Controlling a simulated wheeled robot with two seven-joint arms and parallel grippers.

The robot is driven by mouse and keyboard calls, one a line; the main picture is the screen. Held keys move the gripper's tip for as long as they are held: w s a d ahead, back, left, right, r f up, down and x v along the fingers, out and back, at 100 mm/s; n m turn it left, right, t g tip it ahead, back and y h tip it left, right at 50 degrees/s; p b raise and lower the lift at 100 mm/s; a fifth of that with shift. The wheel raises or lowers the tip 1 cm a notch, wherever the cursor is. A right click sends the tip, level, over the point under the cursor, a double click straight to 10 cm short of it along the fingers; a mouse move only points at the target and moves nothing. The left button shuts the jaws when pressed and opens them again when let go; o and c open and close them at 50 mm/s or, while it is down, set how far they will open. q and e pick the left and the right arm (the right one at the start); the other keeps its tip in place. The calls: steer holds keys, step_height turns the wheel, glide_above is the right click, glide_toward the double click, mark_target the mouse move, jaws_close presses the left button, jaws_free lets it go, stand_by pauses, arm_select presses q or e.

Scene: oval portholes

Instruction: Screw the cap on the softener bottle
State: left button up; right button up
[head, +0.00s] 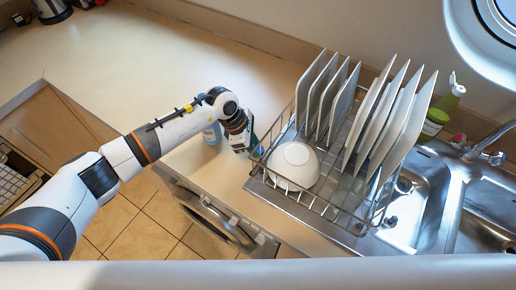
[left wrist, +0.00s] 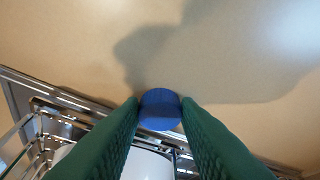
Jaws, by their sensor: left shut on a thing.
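A light blue bottle (head: 211,134), which looks like the softener bottle, stands on the counter beside the dish rack, partly hidden behind my left arm. Its top is hidden. My left gripper (head: 255,148) is to the right of the bottle, close to the rack's left end. In the left wrist view my green-padded left gripper (left wrist: 160,112) is shut on a round blue cap (left wrist: 159,108). The cap sits between the fingertips, apart from the bottle. My right gripper does not show.
A metal dish rack (head: 344,212) with several plates (head: 385,120) and a white bowl (head: 293,166) stands right of the gripper. A steel sink (head: 425,205) and a green bottle (head: 441,110) are farther right. The counter (head: 150,60) behind my arm is mostly clear.

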arm_select(q)
steer(key=shift+r, duration=0.15)
step_height(320, 180, up, 18)
steer(key=b, duration=0.5)
stand_by(0.4)
